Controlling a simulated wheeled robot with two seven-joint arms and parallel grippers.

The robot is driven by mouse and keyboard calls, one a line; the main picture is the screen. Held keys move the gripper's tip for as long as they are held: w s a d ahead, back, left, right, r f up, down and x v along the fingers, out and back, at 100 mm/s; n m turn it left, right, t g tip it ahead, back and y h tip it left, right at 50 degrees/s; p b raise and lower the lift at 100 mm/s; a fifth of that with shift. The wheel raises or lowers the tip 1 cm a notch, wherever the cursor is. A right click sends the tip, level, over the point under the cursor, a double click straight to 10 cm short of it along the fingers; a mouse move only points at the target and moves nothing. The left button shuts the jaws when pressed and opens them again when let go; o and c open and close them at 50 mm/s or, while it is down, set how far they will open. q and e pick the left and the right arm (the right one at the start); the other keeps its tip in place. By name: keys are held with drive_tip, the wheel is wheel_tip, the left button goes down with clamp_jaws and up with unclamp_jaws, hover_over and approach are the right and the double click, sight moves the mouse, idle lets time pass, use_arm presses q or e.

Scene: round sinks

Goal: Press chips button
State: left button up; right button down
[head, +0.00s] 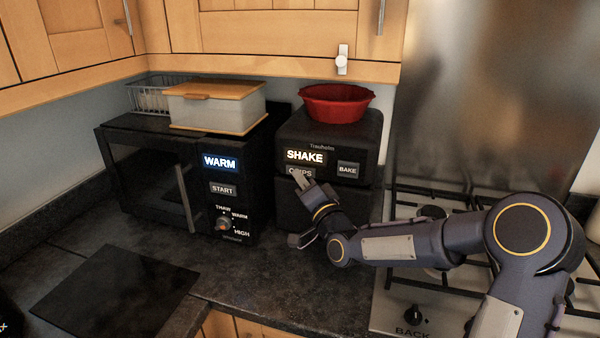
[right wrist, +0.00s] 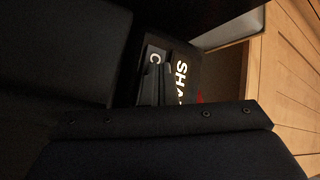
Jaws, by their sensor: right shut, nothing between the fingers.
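The chips button (head: 298,171) is a dark panel on the front of the black air fryer (head: 355,130), under the lit SHAKE display (head: 305,156) and left of the BAKE button (head: 348,169). My right gripper (head: 302,181) is shut and empty. Its fingertips are at the lower edge of the chips button and partly cover it; I cannot tell whether they touch. In the right wrist view, the fingers (right wrist: 150,88) lie over the chips button, leaving its first letter (right wrist: 155,58) in sight beside the sideways SHAKE text. My left gripper is out of view.
A black microwave (head: 150,175) with a WARM display stands to the left, with a lidded box (head: 215,108) and a wire basket on top. A red bowl (head: 336,104) sits on the air fryer. The hob (head: 400,290) is at the right, under my arm.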

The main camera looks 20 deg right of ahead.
drive_tip(key=shift+w+d+r, duration=0.1)
drive_tip(key=shift+d+r, duration=0.15)
drive_tip(key=shift+d, duration=0.1)
drive_tip(key=shift+s+a+f+b, duration=0.15)
drive_tip(key=shift+s+a+b, duration=0.1)
drive_tip(key=shift+b, duration=0.35)
drive_tip(key=shift+a, duration=0.1)
drive_tip(key=shift+s+a, duration=0.1)
drive_tip(key=s+a, duration=0.1)
drive_tip(key=s+a+b, duration=0.1)
drive_tip(key=s+b, duration=0.1)
drive_tip(key=s, duration=0.1)
drive_tip(key=shift+a+f, duration=0.1)
drive_tip(key=shift+a, duration=0.3)
drive_tip(key=shift+s, duration=0.15)
